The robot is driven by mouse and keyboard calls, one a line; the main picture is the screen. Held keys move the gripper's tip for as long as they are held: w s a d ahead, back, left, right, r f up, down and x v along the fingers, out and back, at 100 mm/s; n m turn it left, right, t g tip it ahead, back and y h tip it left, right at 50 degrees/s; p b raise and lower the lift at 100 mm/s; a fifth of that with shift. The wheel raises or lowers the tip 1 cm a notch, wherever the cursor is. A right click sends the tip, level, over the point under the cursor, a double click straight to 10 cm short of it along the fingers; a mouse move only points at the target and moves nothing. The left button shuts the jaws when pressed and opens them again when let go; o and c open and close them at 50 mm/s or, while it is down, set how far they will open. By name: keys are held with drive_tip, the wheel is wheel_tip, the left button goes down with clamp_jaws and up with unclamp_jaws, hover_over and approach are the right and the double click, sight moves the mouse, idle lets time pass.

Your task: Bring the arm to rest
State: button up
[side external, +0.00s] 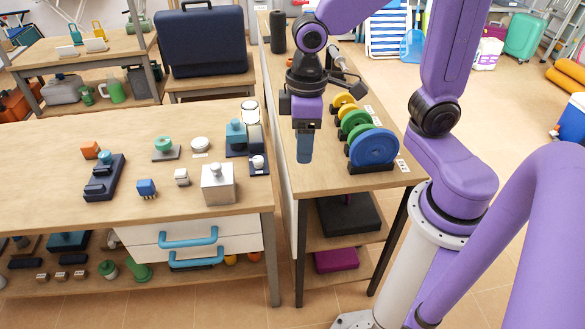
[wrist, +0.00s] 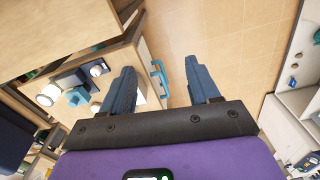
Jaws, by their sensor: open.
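My purple arm ends in my gripper (side external: 304,158), which points down beside the near left edge of the right-hand bench (side external: 330,178). In the wrist view, the two dark blue fingers of my gripper (wrist: 161,78) are spread apart with nothing between them. Tiled floor (wrist: 225,45) shows beyond the fingers there. In the side view the fingers overlap, and their exact height over the bench edge is hard to tell.
A blue weight plate (side external: 373,147) and smaller green and yellow ones stand right of my gripper. The left workbench (side external: 60,135) holds a metal block (side external: 217,187) and several small items. Blue drawer handles (side external: 188,238) jut from its front. A dark case (side external: 200,42) stands behind.

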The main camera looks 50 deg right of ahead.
drive_tip(key=s+d+n, duration=0.3)
drive_tip(key=s+n, duration=0.2)
drive_tip(key=s, duration=0.7)
drive_tip(key=shift+s+d, duration=0.2)
drive_tip(key=shift+d, duration=0.1)
